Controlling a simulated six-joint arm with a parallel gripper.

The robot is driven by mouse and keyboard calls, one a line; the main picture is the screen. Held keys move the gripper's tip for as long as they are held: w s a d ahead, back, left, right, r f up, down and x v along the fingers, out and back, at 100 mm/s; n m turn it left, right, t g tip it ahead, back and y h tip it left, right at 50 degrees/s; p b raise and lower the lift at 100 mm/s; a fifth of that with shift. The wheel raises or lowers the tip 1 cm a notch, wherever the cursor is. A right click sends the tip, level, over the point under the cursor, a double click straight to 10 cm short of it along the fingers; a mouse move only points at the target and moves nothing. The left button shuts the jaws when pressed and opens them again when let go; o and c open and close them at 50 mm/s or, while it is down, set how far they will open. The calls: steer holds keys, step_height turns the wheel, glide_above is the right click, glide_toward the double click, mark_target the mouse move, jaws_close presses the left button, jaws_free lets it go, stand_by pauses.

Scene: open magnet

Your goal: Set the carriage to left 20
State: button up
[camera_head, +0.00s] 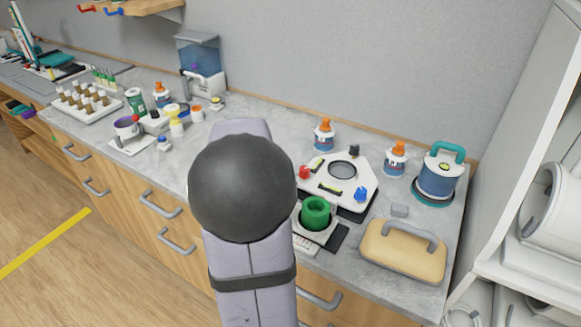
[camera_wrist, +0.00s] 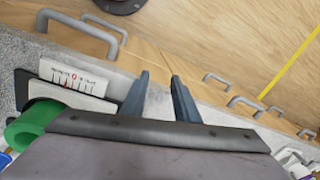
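A green ring-shaped cylinder (camera_head: 315,213) stands on a pale block on a dark base at the front of the worktop, apparently the carriage. A white scale plate (camera_head: 304,244) lies at its front. In the wrist view the green cylinder (camera_wrist: 32,126) is at the lower left, partly cut off by my gripper body. The scale plate (camera_wrist: 78,77) beside it has tick marks, small print and red marks; the numbers are too small to read surely. My gripper (camera_wrist: 158,84) is open and empty, to the right of the scale in that view. In the head view my arm hides it.
Behind the carriage is a white instrument (camera_head: 343,171) with red and blue knobs. A beige handled case (camera_head: 403,251) and a blue pot (camera_head: 438,176) stand to the right. Bottles (camera_head: 324,135) line the back. Drawer handles (camera_head: 158,204) stick out along the worktop front.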

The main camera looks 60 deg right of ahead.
steer(key=s+d+r+m+p, duration=0.6)
steer(key=s+d+r+p, duration=0.2)
steer(key=d+r, duration=0.4)
steer(key=shift+t+h, duration=0.3)
steer(key=shift+w+f+p, duration=0.3)
steer(key=shift+f+p, duration=0.05)
steer(key=shift+f, duration=0.9)
steer(key=shift+w+f+p, duration=0.3)
steer(key=shift+f+p, duration=0.1)
steer(key=shift+f, duration=0.8)
steer(key=shift+w+f+p, duration=0.3)
steer(key=shift+f+p, duration=0.05)
steer(key=shift+f, duration=0.9)
steer(key=shift+w, duration=0.1)
jaws_close()
